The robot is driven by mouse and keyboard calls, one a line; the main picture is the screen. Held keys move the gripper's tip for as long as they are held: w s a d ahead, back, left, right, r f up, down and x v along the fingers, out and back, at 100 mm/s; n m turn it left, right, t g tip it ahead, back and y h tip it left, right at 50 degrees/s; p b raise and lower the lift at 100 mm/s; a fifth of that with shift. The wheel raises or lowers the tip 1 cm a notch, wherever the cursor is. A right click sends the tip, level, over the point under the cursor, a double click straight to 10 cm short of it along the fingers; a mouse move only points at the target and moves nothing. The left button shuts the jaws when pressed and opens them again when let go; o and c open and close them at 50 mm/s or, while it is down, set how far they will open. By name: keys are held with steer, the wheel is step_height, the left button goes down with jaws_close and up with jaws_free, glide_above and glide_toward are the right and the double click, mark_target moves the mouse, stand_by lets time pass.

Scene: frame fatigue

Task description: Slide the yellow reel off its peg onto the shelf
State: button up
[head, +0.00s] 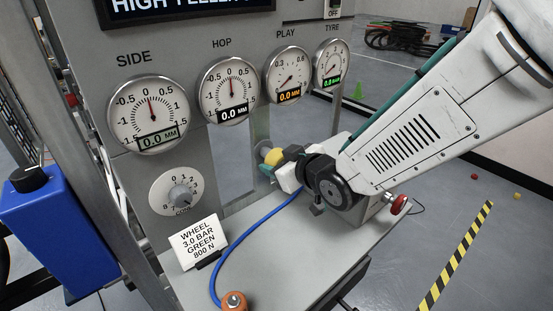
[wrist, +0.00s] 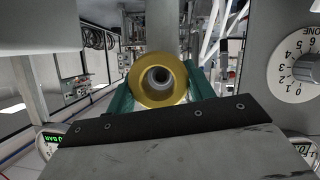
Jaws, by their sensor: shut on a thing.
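The yellow reel (head: 271,155) is small and partly hidden by my gripper in the head view, close to the grey panel. In the wrist view the reel (wrist: 158,99) faces me as a yellow ring. A round grey end with a dark centre, seemingly the peg (wrist: 160,76), shows in its hole. My gripper (head: 270,162) is shut on the reel, with a teal finger on each side of it in the wrist view (wrist: 160,88). How far the reel sits along the peg is hidden. The grey shelf (head: 270,255) lies below and in front of the panel.
Round gauges, including the side gauge (head: 148,114), line the panel above. A dial (head: 177,191) and a wheel card (head: 198,241) are at left. A blue hose (head: 236,235) runs over the shelf to an orange knob (head: 234,302). A red knob (head: 399,204) is at right.

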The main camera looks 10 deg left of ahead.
steer(key=shift+s+d, duration=0.2)
stand_by(0.4)
steer(key=s+d, duration=0.2)
steer(key=d, duration=0.1)
steer(key=shift+s, duration=0.3)
